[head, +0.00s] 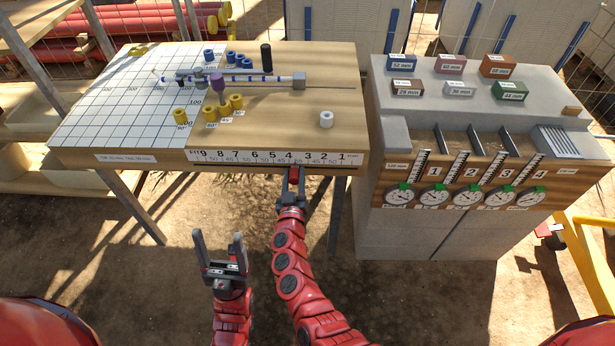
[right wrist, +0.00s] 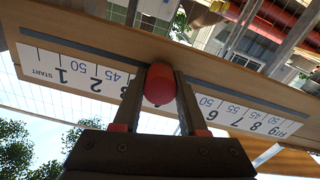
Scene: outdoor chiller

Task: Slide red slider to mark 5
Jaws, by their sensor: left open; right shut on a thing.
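The red slider (head: 293,174) is a small red knob under the numbered scale (head: 270,157) on the front edge of the wooden table. In the head view it is just below mark 4, to the right of mark 5. My right gripper (head: 292,183) is shut on the slider. In the right wrist view the rounded red slider (right wrist: 159,84) sits between the fingers of the right gripper (right wrist: 160,92); the scale there is upside down, and its middle marks are hidden behind slider and fingers. My left gripper (head: 219,243) is open and empty, in front of and below the table.
A grey station with dials (head: 467,196) and coloured blocks stands close to the right. A dark slot runs along the scale in the right wrist view.

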